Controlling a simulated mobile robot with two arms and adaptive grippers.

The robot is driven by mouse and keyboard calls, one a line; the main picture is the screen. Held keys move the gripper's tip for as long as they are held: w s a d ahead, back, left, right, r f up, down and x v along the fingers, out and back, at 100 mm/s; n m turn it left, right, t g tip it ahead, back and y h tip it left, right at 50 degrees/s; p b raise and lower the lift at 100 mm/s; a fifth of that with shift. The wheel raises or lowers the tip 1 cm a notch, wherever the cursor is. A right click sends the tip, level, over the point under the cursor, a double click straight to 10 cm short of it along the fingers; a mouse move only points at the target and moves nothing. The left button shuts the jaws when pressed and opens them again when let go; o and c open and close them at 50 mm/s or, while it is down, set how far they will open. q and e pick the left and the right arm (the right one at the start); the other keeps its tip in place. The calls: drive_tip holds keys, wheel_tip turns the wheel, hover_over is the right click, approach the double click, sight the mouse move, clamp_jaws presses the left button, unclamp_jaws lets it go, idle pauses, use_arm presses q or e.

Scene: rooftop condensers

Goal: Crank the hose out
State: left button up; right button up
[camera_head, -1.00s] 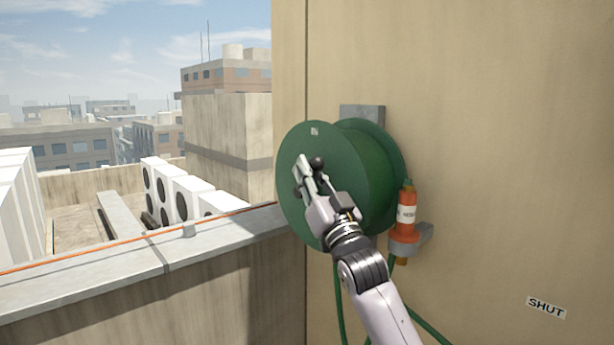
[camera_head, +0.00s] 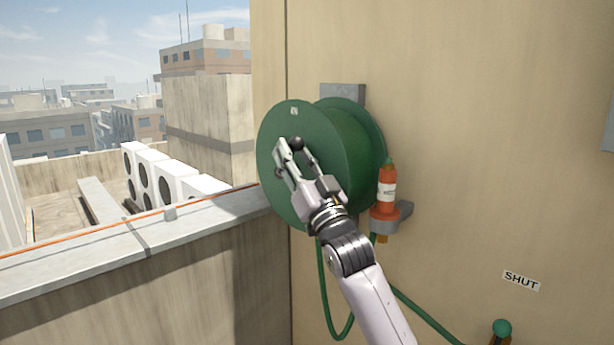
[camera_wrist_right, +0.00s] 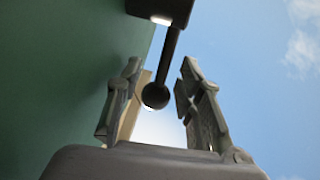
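The green hose reel (camera_head: 350,150) is mounted on the beige wall. Its crank is a dark rod (camera_wrist_right: 171,55) ending in a round black knob (camera_head: 296,143), which also shows in the right wrist view (camera_wrist_right: 155,95). My right gripper (camera_head: 292,148) is at the front face of the reel. Its fingers are spread on either side of the knob, and gaps show in the wrist view (camera_wrist_right: 160,75). A green hose (camera_head: 325,290) hangs in a loop below the reel. My left gripper is not in view.
A "SHUT" label (camera_head: 521,280) is on the wall, above a green knob (camera_head: 502,327). A parapet (camera_head: 120,245) runs left, with white condensers (camera_head: 170,180) beyond.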

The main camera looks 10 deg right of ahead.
drive_tip(key=v, duration=1.1)
drive_tip(key=shift+r, duration=0.1)
drive_tip(key=shift+c, duration=0.5)
